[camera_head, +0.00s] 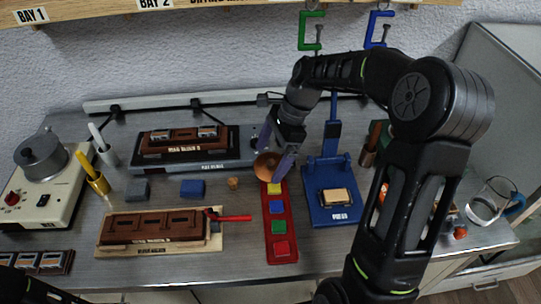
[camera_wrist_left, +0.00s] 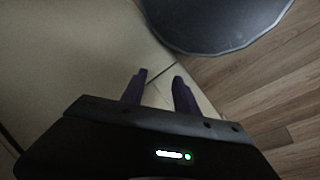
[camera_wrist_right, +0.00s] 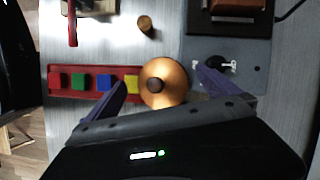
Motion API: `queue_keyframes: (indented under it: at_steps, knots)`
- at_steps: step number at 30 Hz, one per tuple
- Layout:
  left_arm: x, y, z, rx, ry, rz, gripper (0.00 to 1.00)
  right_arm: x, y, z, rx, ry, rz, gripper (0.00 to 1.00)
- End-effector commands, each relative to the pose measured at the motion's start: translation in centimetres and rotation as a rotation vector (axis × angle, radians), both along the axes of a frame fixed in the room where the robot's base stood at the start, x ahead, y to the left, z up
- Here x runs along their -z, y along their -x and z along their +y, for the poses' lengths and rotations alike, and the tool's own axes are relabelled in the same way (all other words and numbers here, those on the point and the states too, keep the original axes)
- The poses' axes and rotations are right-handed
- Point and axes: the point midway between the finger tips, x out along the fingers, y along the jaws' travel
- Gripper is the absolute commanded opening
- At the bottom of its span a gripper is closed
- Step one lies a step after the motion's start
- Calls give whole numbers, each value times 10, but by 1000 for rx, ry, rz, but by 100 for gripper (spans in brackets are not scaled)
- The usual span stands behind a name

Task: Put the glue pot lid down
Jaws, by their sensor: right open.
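The round copper-coloured lid with a dark knob (camera_wrist_right: 163,82) is at the yellow-block end of the red tray; it also shows in the head view (camera_head: 267,166), partly behind a finger. My right gripper (camera_wrist_right: 161,80) is open, its purple fingers on either side of the lid with gaps visible. In the head view my right gripper (camera_head: 273,160) is right over the lid. I cannot tell whether the lid rests on the tray's end or beside it. My left gripper (camera_wrist_left: 160,76) is empty, its fingers apart, away from the bench objects.
The red tray (camera_head: 268,213) holds several coloured blocks. A blue press (camera_head: 344,209) stands to its right, a grey machine (camera_head: 228,167) behind left. A small cork-like piece (camera_head: 233,183) and blue block (camera_head: 192,188) lie left. A hot plate with grey pot (camera_head: 40,157) is far left.

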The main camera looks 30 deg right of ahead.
Motion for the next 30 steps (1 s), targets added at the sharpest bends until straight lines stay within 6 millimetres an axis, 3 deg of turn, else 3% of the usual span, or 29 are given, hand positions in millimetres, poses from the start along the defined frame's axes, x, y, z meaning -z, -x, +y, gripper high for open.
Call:
queue_keyframes:
  at_steps: [5,11,24,30]
  knots:
    - [-1,0,0,0,0,0,36,-3,0,0,0,0,-1,100]
    - [-2,0,0,-1,-1,1,36,-21,0,-4,2,2,-3,100]
    - [0,0,0,0,0,0,36,-105,6,-38,2,2,-3,100]
    - [-2,0,0,0,-1,0,36,-122,8,-45,0,0,-1,100]
